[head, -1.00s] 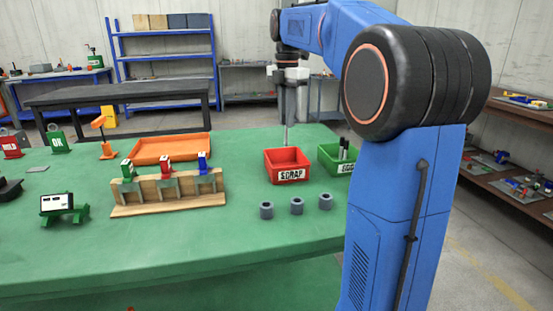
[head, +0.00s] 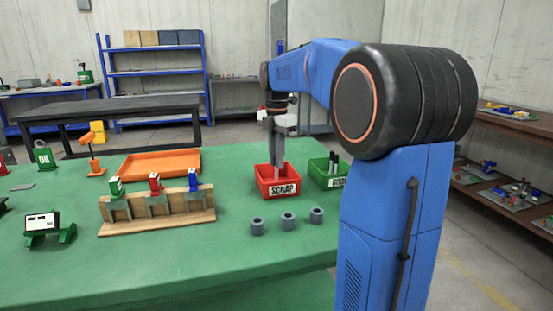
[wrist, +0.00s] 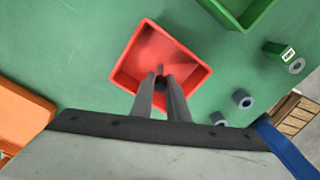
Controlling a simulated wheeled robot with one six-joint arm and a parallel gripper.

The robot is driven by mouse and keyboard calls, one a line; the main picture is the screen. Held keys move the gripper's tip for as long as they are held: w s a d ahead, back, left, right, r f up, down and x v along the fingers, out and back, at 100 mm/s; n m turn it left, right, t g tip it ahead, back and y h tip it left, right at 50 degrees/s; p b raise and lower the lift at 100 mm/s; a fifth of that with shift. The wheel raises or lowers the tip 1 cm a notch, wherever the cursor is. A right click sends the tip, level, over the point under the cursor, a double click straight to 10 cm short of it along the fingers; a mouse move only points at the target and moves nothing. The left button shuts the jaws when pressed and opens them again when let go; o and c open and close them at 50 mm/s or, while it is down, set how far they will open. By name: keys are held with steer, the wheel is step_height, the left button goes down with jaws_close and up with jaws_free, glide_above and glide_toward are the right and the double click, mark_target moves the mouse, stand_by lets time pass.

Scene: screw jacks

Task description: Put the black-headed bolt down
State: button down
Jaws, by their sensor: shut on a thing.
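My gripper (head: 277,166) points down into the red bin marked SCRAP (head: 284,190), on the green table. In the wrist view its fingertips (wrist: 161,84) are shut on the bolt (wrist: 159,70), a small dark piece between them, above the bin's inside. Most of the bolt is hidden by the fingers and the bin wall; its head's colour cannot be made out. The red bin's wall (wrist: 195,68) surrounds the fingertips in the wrist view, and the bin otherwise looks empty there.
A green bin (head: 322,178) with dark-topped pieces stands right of the red bin. Several grey rings (head: 288,218) stand in front. A wooden rack (head: 160,225) with green, red and blue pieces is to the left, an orange tray (head: 160,163) behind it.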

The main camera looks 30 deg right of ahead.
steer(key=c, duration=1.7)
jaws_free()
steer(key=shift+f, duration=0.1)
step_height(320, 180, up, 12)
steer(key=shift+r, duration=0.15)
